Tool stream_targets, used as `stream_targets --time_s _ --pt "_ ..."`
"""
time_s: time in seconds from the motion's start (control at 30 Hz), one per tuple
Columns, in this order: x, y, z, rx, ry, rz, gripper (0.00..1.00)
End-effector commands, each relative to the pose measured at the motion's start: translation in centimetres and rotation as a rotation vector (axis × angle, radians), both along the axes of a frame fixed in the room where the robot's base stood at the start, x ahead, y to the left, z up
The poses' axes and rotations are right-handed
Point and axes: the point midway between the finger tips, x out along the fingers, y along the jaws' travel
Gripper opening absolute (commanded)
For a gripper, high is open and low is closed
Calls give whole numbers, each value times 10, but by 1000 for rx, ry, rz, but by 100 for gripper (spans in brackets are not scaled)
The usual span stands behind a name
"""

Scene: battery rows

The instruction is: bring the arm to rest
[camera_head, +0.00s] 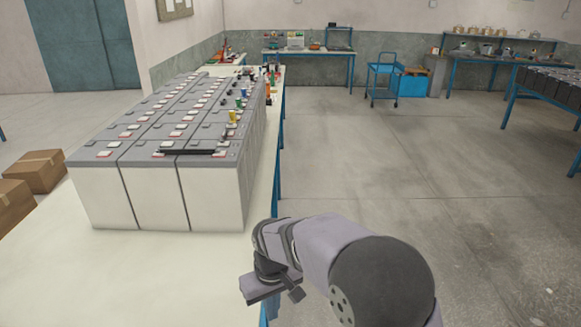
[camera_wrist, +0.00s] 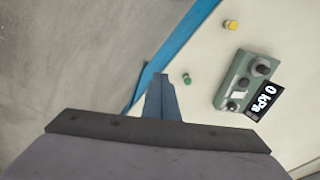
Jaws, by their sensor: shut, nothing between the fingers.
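My arm reaches in from the lower right in the head view, with my gripper (camera_head: 288,285) low beside the near end of the table, close to its blue edge. In the wrist view my gripper (camera_wrist: 161,98) shows its fingers together and empty, pointing at the table's edge. The fingers touch nothing that I can see. The cream table (camera_head: 150,290) bears rows of grey-topped white batteries (camera_head: 157,198), which stand to the left of and beyond my gripper.
The wrist view shows a green box with a "0 kPa" display (camera_wrist: 240,82), a yellow button (camera_wrist: 231,25) and a green button (camera_wrist: 187,78) on the table. A black bar (camera_head: 187,151) lies on the batteries. Cardboard boxes (camera_head: 38,170) stand left.

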Motion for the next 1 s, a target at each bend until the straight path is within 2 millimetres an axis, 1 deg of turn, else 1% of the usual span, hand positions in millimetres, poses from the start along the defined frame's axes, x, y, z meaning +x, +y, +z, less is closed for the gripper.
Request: stream_targets --time_s 0.03,0.07,0.1,0.17,0.2,0.3,0.4,0.5,0.63,0.77,1.0 --pt "-10 -32 6 -3 4 -63 0" --pt "-17 -49 8 -4 8 -96 0" --pt "-28 -69 9 -7 15 -139 0" --pt "-46 -98 11 -11 23 -201 0" --pt "-59 -115 11 -13 29 -241 0" --pt "-92 -149 10 -16 42 -331 0" --pt "-121 -172 6 -18 53 -402 0" --pt "-144 -186 3 -20 63 -455 0" --pt "-161 -194 -1 -20 69 -491 0" --pt "-166 -196 -2 -21 72 -502 0" --pt "-165 -196 -2 -21 72 -500 0"
